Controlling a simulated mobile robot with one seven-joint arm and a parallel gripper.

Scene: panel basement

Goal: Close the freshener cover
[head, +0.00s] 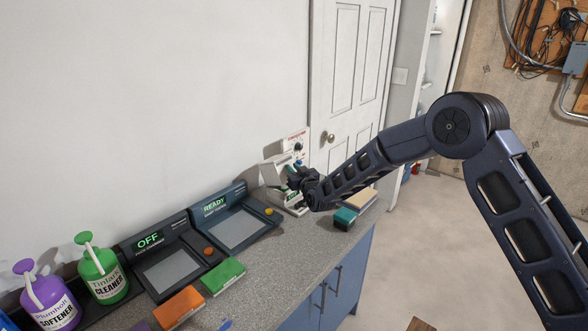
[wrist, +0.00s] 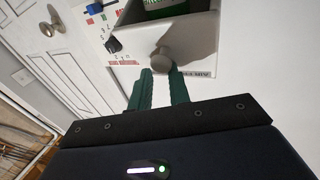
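The air freshener (head: 291,158) is a white machine at the far end of the counter, partly hidden by my gripper (head: 299,180). In the wrist view its cover (wrist: 200,38) is a shiny grey panel with a round grey knob (wrist: 162,60). Above the panel's upper edge is an opening with something green (wrist: 165,10) inside, so the cover looks open. My gripper (wrist: 161,76) also shows in the wrist view, its two green fingers apart with an empty gap. The fingertips are at the knob's lower edge; whether they touch it I cannot tell.
A dial and a blue switch (wrist: 93,8) are left of the cover. On the counter (head: 262,262) stand a "READY" console (head: 236,230), an "OFF" console (head: 168,272), a teal box (head: 345,218) and a beige block (head: 361,198). A white door (head: 346,80) is behind.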

